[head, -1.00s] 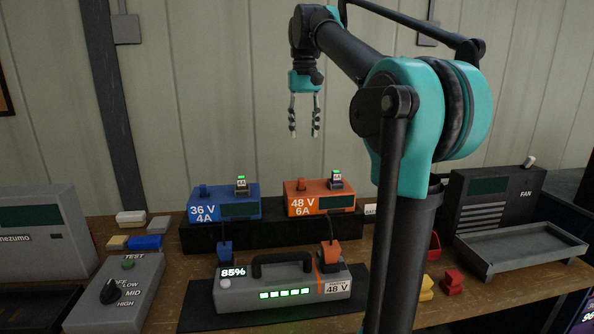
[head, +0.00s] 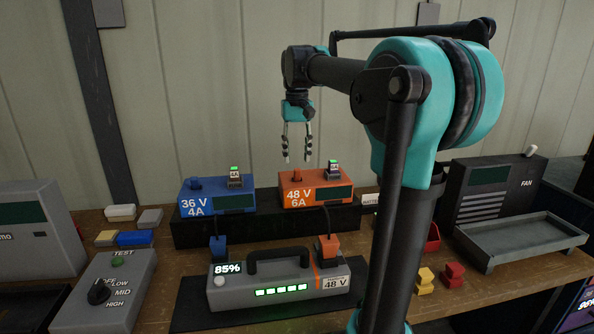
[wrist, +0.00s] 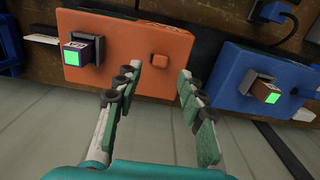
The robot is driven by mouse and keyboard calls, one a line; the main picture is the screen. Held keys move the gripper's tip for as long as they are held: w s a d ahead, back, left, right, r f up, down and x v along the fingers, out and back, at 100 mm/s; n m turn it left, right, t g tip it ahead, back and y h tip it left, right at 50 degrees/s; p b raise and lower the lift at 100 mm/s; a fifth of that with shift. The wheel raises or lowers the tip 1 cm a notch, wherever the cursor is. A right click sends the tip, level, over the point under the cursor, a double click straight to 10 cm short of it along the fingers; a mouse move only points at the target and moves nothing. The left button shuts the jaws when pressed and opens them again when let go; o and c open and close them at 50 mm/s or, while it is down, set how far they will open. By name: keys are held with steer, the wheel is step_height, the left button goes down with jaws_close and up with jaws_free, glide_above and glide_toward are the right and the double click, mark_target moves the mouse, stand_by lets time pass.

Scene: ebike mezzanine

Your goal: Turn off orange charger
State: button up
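The orange charger (head: 316,203), marked 48 V 6A, sits on a black riser beside the blue charger (head: 218,203). On its top are a small orange knob (head: 297,174) and a switch block lit green (head: 333,170). My gripper (head: 297,160) hangs fingers-down just above the orange knob, open and empty. In the wrist view the knob (wrist: 159,60) shows between the two spread fingertips (wrist: 159,72), and the green-lit switch block (wrist: 80,54) lies left of the fingers. I cannot tell whether a fingertip touches the charger.
A dial box (head: 105,290) stands left. A fan unit (head: 490,195) and grey tray (head: 520,245) stand right.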

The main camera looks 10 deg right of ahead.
mark_target(297, 170)
steer(key=shift+f, duration=2.75)
steer(key=shift+c, duration=0.3)
jaws_close()
